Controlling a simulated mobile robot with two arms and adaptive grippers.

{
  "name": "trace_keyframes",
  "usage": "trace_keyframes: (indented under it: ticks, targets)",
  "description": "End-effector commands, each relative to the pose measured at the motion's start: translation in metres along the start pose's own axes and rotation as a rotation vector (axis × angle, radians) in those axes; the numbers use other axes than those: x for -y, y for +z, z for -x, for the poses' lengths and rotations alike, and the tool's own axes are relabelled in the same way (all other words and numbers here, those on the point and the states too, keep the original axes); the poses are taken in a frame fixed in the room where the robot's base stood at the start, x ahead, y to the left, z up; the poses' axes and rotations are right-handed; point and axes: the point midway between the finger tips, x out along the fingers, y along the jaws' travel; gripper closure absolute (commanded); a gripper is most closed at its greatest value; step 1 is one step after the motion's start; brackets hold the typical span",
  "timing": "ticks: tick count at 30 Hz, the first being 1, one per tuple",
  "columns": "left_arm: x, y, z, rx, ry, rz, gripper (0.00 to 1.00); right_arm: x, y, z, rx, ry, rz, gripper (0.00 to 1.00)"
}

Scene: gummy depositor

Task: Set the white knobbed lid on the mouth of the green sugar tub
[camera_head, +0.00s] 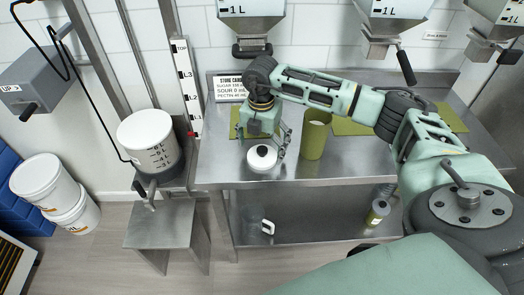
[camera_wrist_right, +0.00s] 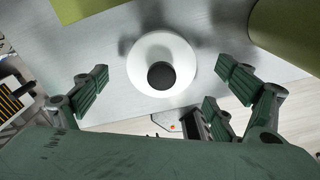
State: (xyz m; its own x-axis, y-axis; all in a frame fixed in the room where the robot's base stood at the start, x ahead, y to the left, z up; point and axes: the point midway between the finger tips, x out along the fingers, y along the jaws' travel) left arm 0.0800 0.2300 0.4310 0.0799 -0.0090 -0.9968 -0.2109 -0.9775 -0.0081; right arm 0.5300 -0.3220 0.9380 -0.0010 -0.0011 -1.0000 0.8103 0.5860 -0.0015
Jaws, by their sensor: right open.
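The white lid (camera_head: 262,158) with a black knob lies on the steel table near its front edge. The green sugar tub (camera_head: 315,136) stands upright just right of the lid. My right gripper (camera_head: 268,148) is above the lid, open and empty. In the right wrist view the lid (camera_wrist_right: 162,65) lies between and beyond the open fingers of the right gripper (camera_wrist_right: 160,88), apart from them. The tub's side (camera_wrist_right: 285,35) shows at the upper right there. My left gripper is not in view.
Green mats (camera_head: 352,126) lie on the steel table (camera_head: 345,172). Hoppers (camera_head: 250,15) hang above the back. A white graduated bucket (camera_head: 150,140) stands left of the table. A small container (camera_head: 377,212) is on the lower shelf.

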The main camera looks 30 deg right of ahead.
Motion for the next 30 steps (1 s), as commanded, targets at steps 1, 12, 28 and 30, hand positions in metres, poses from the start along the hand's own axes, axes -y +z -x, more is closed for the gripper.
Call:
trace_keyframes:
  ticks: [1,12,28,30]
  targets:
    - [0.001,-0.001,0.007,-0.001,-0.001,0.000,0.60,0.001,0.000,-0.005,-0.003,-0.004,0.000,0.10]
    - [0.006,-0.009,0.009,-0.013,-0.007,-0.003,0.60,0.000,0.000,-0.025,0.000,0.001,0.002,0.10]
    - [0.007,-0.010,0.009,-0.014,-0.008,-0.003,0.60,0.000,0.000,-0.025,0.000,0.002,0.002,0.44]
    - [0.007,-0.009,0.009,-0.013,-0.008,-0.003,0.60,0.000,0.000,-0.025,0.000,0.002,0.002,0.44]
